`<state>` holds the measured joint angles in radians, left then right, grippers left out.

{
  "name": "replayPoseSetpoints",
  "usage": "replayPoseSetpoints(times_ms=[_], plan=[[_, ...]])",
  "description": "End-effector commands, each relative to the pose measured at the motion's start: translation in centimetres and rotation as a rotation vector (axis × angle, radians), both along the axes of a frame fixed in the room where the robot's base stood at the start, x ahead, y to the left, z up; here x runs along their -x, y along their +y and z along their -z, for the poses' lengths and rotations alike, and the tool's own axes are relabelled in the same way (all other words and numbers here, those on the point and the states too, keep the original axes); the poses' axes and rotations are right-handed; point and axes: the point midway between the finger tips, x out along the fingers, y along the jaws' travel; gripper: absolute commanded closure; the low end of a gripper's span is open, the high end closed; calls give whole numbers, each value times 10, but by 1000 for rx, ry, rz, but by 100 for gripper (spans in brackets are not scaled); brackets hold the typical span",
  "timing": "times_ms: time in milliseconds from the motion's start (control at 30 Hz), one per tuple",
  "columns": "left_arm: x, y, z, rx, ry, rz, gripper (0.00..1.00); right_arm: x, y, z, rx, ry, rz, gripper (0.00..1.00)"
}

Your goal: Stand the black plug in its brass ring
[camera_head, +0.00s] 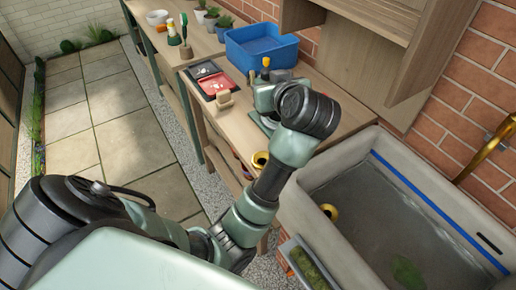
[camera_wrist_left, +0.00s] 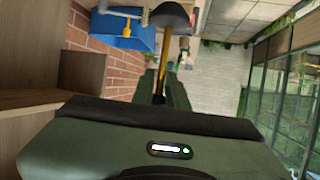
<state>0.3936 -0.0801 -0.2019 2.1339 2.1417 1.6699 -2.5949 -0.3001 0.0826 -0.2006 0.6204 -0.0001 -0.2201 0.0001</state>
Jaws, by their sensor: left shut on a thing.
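My left gripper (camera_head: 263,100) is over the bench. In the left wrist view, its dark fingers (camera_wrist_left: 164,84) are shut on a thin brass stem with the black plug (camera_wrist_left: 170,14) at its far end. The plug looks like a dark dome; in the head view I cannot make it out behind my wrist. A brass ring (camera_head: 260,160) shows at the bench's front edge, partly behind my arm. Another round brass fitting (camera_head: 329,211) is inside the sink; I cannot tell which is the plug's ring. My right gripper is not in view.
The stone sink (camera_head: 290,208) holds murky water and stands right of my arm. A blue tub (camera_head: 238,52) stands behind my gripper, near a yellow-topped thing (camera_head: 265,62). Black and red trays (camera_head: 222,84) lie left on the bench. A wooden shelf (camera_head: 370,38) overhangs the bench.

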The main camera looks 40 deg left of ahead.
Motion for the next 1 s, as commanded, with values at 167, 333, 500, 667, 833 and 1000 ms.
replayPoseSetpoints(times_ms=[167,333,500,667,833,1000], plan=[[2,5,31,-4,8,-20,100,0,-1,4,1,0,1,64],[2,5,77,-5,8,-18,100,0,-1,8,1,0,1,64],[2,5,122,-5,8,-17,100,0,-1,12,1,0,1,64],[2,5,149,-3,2,-17,100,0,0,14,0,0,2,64],[1,4,162,-2,1,-16,100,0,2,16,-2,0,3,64],[1,4,188,-3,4,-15,100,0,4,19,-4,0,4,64]])
